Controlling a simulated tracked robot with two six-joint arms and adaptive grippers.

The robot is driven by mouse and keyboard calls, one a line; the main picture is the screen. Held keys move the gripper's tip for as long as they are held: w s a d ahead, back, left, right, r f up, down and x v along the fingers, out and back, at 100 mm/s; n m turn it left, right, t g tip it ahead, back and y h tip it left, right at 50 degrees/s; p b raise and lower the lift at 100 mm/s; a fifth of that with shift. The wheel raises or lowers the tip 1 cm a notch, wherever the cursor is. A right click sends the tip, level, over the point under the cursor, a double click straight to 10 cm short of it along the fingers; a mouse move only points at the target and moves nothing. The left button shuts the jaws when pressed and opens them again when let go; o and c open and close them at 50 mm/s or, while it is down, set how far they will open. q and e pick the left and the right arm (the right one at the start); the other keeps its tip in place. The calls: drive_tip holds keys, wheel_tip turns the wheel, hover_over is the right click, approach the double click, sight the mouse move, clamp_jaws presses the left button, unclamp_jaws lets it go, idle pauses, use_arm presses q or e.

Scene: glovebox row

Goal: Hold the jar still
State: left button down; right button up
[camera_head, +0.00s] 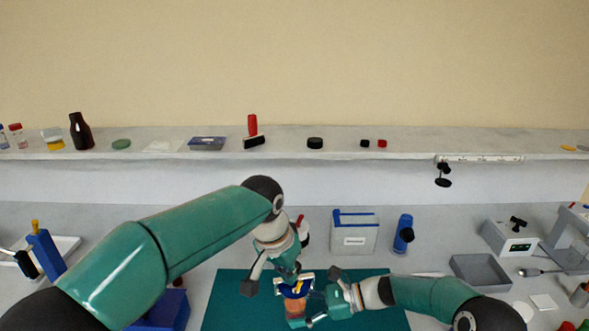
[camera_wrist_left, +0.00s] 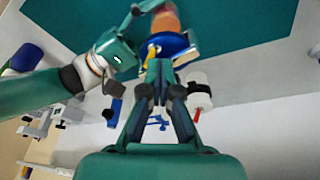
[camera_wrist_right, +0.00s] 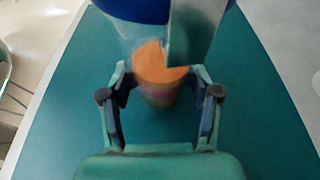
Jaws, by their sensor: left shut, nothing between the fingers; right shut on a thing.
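The jar (camera_head: 295,310) stands on the green mat (camera_head: 235,300) with orange-brown contents. It also shows in the right wrist view (camera_wrist_right: 160,78) and the left wrist view (camera_wrist_left: 166,20). A blue round piece (camera_wrist_left: 165,47) sits at its top, with a small yellow part (camera_wrist_left: 152,55) beside it. My right gripper (camera_head: 318,306) is shut on the jar from the right; its fingers (camera_wrist_right: 162,80) flank the jar. My left gripper (camera_head: 290,273) is shut and empty, just above the blue piece; its fingertips (camera_wrist_left: 160,65) are close together. Whether they touch it, I cannot tell.
Behind the mat stand a white box with blue edges (camera_head: 354,234) and a blue bottle (camera_head: 403,234). A grey tray (camera_head: 480,270) lies to the right. A blue container (camera_head: 165,308) is at the left. A shelf (camera_head: 350,146) with small objects runs along the back.

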use_arm(q)
drive_tip(key=shift+w+a, duration=0.55)
drive_tip(key=shift+a, duration=0.15)
idle(1.1)
wheel_tip(320, 180, up, 6)
drive_tip(key=shift+s+a, duration=0.3)
drive_tip(key=shift+a, duration=0.15)
idle(0.5)
drive_tip(key=shift+s+d+f, duration=0.2)
drive_tip(key=shift+d+f, duration=0.25)
drive_tip(key=shift+f, duration=0.55)
drive_tip(key=shift+s+d+f, duration=0.25)
drive_tip(key=shift+d+f, duration=0.2)
drive_tip(key=shift+f, duration=0.6)
drive_tip(key=shift+s+d+f, duration=0.2)
drive_tip(key=shift+d+f, duration=0.25)
drive_tip(key=shift+f, duration=0.55)
drive_tip(key=shift+w, duration=0.65)
